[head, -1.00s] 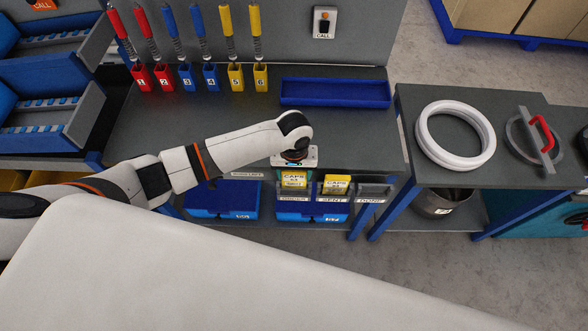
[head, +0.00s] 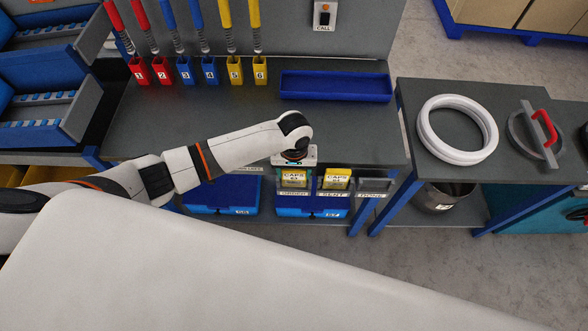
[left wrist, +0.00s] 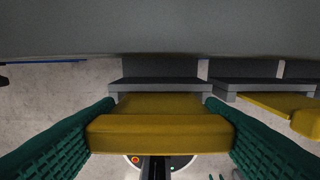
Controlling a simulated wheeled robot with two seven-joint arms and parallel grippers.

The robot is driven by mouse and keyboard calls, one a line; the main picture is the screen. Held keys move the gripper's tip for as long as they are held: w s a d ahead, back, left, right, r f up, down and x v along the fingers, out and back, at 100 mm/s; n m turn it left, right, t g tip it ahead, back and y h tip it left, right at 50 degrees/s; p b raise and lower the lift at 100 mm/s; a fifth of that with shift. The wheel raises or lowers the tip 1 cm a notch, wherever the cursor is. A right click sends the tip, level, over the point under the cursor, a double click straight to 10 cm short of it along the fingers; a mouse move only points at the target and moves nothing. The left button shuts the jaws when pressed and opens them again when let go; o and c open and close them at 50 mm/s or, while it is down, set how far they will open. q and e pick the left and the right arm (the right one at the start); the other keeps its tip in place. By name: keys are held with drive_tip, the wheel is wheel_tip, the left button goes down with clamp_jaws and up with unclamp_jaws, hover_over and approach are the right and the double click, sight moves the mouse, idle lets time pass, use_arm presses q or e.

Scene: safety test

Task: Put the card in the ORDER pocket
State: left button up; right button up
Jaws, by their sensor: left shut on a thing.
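My left gripper (head: 294,164) points down at the front edge of the bench and is shut on a yellow card (head: 293,180) marked CAPS. In the left wrist view the card (left wrist: 160,132) spans between two green fingers. The card is upright at the ORDER pocket (head: 293,193), whose label shows below it; I cannot tell whether its lower edge is inside. A second yellow CAPS card (head: 337,180) stands in the SENT pocket (head: 332,195), to the right; it also shows in the left wrist view (left wrist: 285,112). The DONE pocket (head: 371,195) looks empty. My right gripper is out of view.
A long blue tray (head: 335,87) lies on the bench behind the gripper. Numbered coloured holders (head: 186,74) stand at the back left. Blue bins (head: 222,197) sit below the pockets. A side table (head: 410,110) on the right holds white rings (head: 428,142).

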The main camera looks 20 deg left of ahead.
use_arm(q)
drive_tip(key=o, duration=1)
wheel_tip(320, 180, up, 19)
drive_tip(key=p, duration=0.9)
idle(0.7)
